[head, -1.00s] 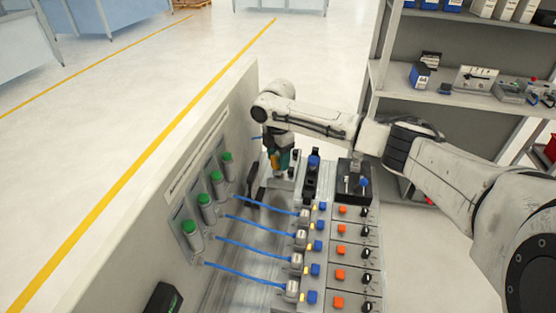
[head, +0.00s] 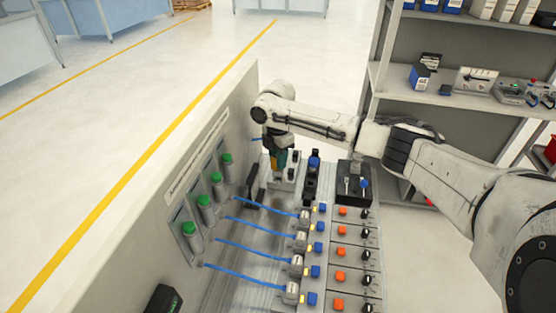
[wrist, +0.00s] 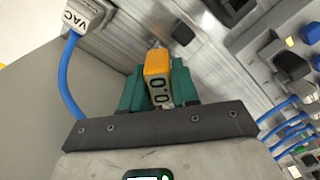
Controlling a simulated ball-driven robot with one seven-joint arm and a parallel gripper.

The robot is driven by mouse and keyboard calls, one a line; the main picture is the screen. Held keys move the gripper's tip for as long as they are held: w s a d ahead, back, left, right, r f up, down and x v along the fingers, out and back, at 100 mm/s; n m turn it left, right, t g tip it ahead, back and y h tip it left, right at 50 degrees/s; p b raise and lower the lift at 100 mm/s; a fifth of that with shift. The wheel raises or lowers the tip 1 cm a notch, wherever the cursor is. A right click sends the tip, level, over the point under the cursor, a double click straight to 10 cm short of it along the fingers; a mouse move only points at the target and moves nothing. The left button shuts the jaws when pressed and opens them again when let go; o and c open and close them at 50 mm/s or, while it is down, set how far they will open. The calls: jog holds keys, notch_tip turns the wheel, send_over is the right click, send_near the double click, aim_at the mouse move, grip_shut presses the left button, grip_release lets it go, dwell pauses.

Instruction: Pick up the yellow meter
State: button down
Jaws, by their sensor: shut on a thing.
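The yellow meter (wrist: 157,67) is a small yellow block with a pale face and two dark oval marks, seen in the wrist view. My gripper (wrist: 158,84) has teal fingers on both sides of it and is shut on it. In the head view my gripper (head: 278,160) points down at the far end of the metal bench. There the meter is small and mostly hidden by the fingers. I cannot tell whether the meter touches the bench surface.
Several blue cables (head: 245,256) run from the panel with green-capped cylinders (head: 190,229) to grey plugs. Orange and blue buttons (head: 341,253) line the right side. A black box (head: 353,184) stands right of my gripper. In the wrist view a VAC plug (wrist: 88,15) is close at left.

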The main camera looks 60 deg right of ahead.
jog(key=shift+r, duration=0.55)
jog(key=s+a+r+b, duration=0.2)
jog(key=s+a+r, duration=0.1)
jog(key=s+r, duration=0.9)
jog(key=shift+s+a+b, duration=0.3)
jog(key=shift+s, duration=0.5)
jog(key=shift+f, duration=0.15)
